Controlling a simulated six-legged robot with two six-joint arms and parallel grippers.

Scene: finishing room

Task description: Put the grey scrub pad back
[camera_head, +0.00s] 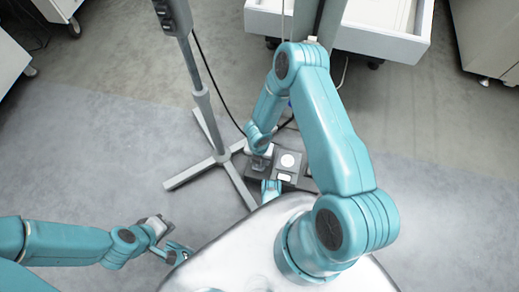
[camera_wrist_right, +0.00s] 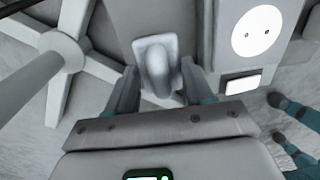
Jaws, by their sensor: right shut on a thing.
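The grey scrub pad (camera_wrist_right: 157,62) is a light grey block with a rounded raised grip, seen in the right wrist view. My right gripper (camera_wrist_right: 160,80) is shut on it, with one finger on each side of the grip. The pad is at the left part of a dark grey holder (camera_wrist_right: 197,25); I cannot tell whether it touches it. In the head view my right gripper (camera_head: 260,158) is at the left end of this holder, largely hidden by its own wrist. My left gripper (camera_head: 178,249) is low at the left, away from the holder; its jaw opening is unclear.
The holder carries a white round disc (camera_wrist_right: 258,30) and a small white block (camera_wrist_right: 243,84). A grey stand (camera_head: 219,155) with crossed feet is close on the left. A white drawer unit (camera_head: 380,30) is behind. Bare floor lies left of the stand.

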